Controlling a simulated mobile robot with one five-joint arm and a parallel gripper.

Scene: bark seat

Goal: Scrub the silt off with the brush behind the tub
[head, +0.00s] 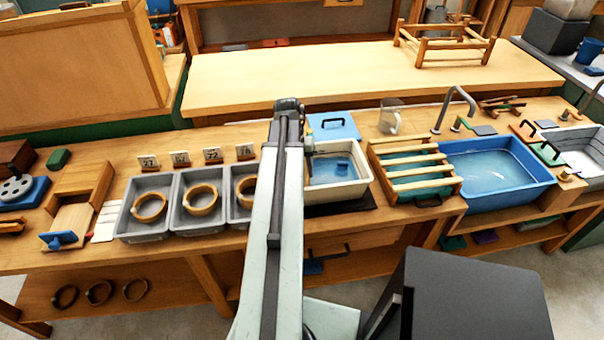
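A cream tub (362,180) of water stands on the bench just right of my arm, on a dark mat. A small blue item (343,168) shows in its water; I cannot tell what it is. Directly behind the tub lies a flat light-blue piece (345,128) with a black handle; I cannot tell whether it is a brush or a lid. No silt can be made out. My arm rises through the middle of the view and hides the tub's left side. A dark part of my gripper (308,145) shows at the tub's back left; its fingers are not clear.
Left of my arm stand grey trays (145,235) with wooden rings, with number cards behind. Right of the tub are a slatted wooden rack (415,172), a blue basin (545,180) and a tap (457,95). A clear jug (390,118) stands behind the rack.

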